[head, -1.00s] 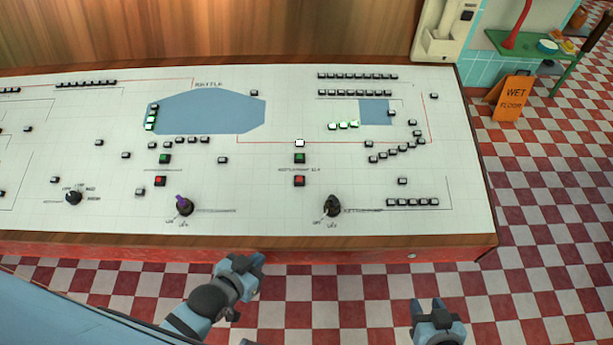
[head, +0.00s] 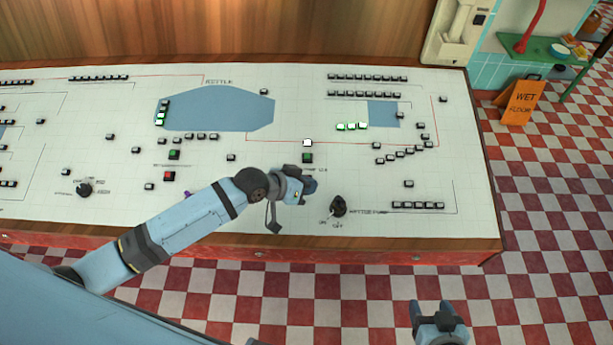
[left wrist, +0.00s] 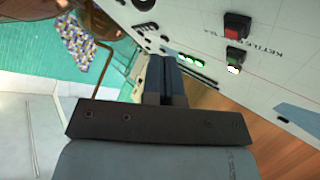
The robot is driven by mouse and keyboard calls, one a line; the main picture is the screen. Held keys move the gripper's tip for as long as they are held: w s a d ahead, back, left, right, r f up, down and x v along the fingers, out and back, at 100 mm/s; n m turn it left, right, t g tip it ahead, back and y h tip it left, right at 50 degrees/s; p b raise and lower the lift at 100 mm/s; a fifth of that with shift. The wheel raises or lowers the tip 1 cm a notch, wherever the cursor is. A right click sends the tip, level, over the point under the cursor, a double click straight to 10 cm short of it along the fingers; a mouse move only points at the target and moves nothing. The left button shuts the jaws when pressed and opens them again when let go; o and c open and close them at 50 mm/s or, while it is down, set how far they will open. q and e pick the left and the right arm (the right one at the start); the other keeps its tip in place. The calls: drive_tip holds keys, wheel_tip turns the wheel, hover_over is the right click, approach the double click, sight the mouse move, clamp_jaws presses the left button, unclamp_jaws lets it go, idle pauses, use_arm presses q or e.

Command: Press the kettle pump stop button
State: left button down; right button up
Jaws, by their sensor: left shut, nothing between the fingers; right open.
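The white control panel (head: 240,215) slopes in front of me. In the left wrist view a red button (left wrist: 237,26) and a green button (left wrist: 235,56) sit beside a label starting "KETTLE". In the head view that green button (head: 307,158) shows just beyond my left gripper (head: 309,185), which hides the red one. My left gripper (left wrist: 166,62) is shut and empty, over the panel; I cannot tell whether it touches. In the wrist view the red button is right of the fingertips, apart in the picture. My right gripper (head: 440,308) is open and empty in front of the panel.
A black knob (head: 338,206) stands just right of my left gripper. Another green button (head: 174,155) and red button (head: 169,176) are further left. Several small switches cover the panel. An orange wet-floor sign (head: 518,102) stands on the checkered floor.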

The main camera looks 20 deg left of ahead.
use_arm(q)
drive_tip(key=w+a+r+g, duration=0.1)
drive_tip(key=w+a+r, duration=0.1)
drive_tip(key=w+r, duration=0.2)
drive_tip(key=shift+w+a+g, duration=0.3)
drive_tip(key=shift+w, duration=0.35)
drive_tip(key=shift+f, duration=0.1)
drive_tip(key=f+b, duration=0.2)
drive_tip(key=w+f+b, duration=0.1)
drive_tip(key=f+b, duration=0.4)
drive_tip(key=b, duration=0.1)
drive_tip(key=shift+w+a+f, duration=0.2)
drive_tip(key=shift+w+f, duration=0.05)
drive_tip(key=shift+f, duration=0.15)
drive_tip(key=shift+w+f, duration=0.1)
drive_tip(key=shift+f, duration=0.25)
idle(1.0)
